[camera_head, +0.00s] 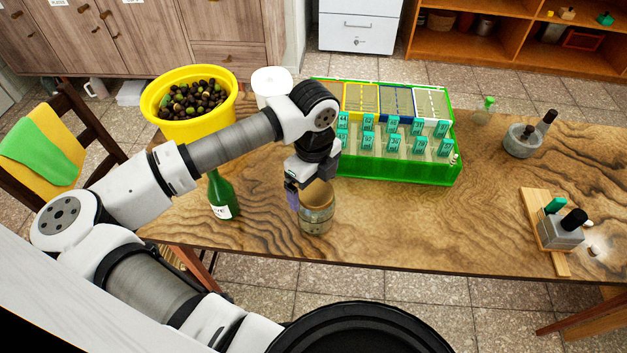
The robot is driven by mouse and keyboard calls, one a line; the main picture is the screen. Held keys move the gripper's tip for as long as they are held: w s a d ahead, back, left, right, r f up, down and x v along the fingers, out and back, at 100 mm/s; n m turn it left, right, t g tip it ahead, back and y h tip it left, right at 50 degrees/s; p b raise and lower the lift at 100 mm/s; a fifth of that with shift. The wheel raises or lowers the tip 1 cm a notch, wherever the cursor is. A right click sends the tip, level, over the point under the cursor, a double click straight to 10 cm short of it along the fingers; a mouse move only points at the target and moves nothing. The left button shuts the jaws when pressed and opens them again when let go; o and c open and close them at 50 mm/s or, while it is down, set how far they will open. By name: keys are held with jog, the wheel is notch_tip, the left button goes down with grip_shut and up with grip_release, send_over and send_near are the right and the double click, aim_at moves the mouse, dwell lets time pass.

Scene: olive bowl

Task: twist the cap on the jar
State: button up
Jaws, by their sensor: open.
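A squat glass jar (316,218) with a tan-brown top stands upright near the front edge of the wooden table. Whether that top is a cap or the jar's open mouth is too small to tell. My gripper (303,188) points down at the jar's upper left, very close to its rim. Its jaws are open, with a purple-grey finger on the left side. The other finger is partly hidden, and I cannot tell whether either finger touches the jar.
A green bottle (222,196) stands left of the jar. Behind are a yellow bowl of olives (155,107), a white container (270,78) and a green crate (400,167) with teal labels. A mortar (521,143) and a grey block (560,236) stand right. The table right of the jar is clear.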

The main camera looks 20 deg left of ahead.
jog(key=shift+f, duration=0.2)
jog(key=shift+c, duration=0.3)
jog(key=c, duration=1)
jog(key=shift+m+b, duration=0.3)
jog(key=shift+b, duration=0.15)
jog(key=shift+w+f+m+b, duration=0.1)
jog(key=shift+m+b, duration=1.4)
jog(key=shift+d+m, duration=0.1)
jog(key=shift+m, duration=0.4)
jog(key=shift+b, duration=0.45)
